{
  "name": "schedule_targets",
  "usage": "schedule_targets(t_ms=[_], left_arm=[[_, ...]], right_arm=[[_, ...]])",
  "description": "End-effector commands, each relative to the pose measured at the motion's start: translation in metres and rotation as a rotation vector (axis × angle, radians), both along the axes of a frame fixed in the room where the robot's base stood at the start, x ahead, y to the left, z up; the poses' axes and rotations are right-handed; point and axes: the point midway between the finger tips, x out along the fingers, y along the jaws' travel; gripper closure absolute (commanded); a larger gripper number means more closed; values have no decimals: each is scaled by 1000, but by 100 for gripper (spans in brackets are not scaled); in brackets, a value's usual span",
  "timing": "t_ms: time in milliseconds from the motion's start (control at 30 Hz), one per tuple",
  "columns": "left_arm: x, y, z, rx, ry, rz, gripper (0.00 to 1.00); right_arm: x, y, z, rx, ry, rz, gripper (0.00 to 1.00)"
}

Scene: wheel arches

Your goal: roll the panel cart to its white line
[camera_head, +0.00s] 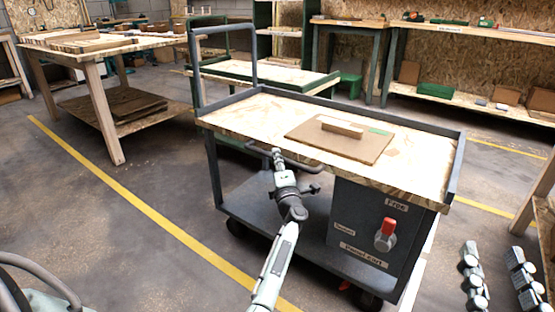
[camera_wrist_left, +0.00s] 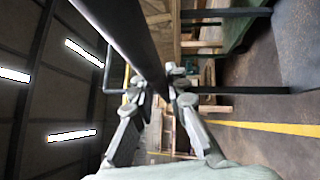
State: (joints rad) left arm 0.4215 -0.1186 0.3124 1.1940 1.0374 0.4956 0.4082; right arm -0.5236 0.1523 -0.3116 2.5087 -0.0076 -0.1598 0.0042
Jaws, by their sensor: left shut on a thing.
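The panel cart (camera_head: 235,112) stands in the middle of the head view, with a wood top, a dark frame and a tall handle at its left end. Its front box carries a red-topped lever (camera_head: 387,232) pointing up toward the "Free" label (camera_head: 396,205). A white strip (camera_head: 413,283), apparently the white line, shows on the floor by the cart's right end. My left gripper (camera_head: 278,160) is shut on the dark bar (camera_head: 304,163) along the cart's near side. In the left wrist view, the bar (camera_wrist_left: 130,35) runs between its fingers. My right gripper (camera_head: 499,275) is open and empty at lower right.
A brown board (camera_head: 340,146) with a small wood block lies on the cart. A yellow floor line (camera_head: 150,205) runs left of the cart. A wooden table (camera_head: 105,48) stands back left, a green-framed cart (camera_head: 270,75) behind, and benches along the back wall.

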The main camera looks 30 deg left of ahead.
Motion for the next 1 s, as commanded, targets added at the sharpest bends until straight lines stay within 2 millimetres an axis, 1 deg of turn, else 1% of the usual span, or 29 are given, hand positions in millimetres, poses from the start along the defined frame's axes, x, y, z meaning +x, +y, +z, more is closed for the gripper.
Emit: schedule_targets(t_ms=[33,267,300,467,767,867,967,1000], left_arm=[[0,-5,-3,-3,4,-3,100],[0,-6,-4,-4,5,-5,100],[0,-7,-4,-4,5,-5,83],[0,-6,-3,-4,4,-5,64],[0,-4,0,-3,1,-3,64],[1,-5,9,-6,-3,-2,64],[0,-5,26,-9,-5,-3,64],[0,-5,35,-8,-7,-2,64]], right_arm=[[0,0,0,0,1,-1,60],[0,0,0,1,-1,-1,60],[0,0,0,2,-1,-1,60],[0,0,0,2,-3,-1,60],[-1,0,-1,2,1,0,60],[-1,0,-1,1,-1,1,60],[-1,0,0,1,-1,1,60],[0,0,0,1,-1,1,60]])
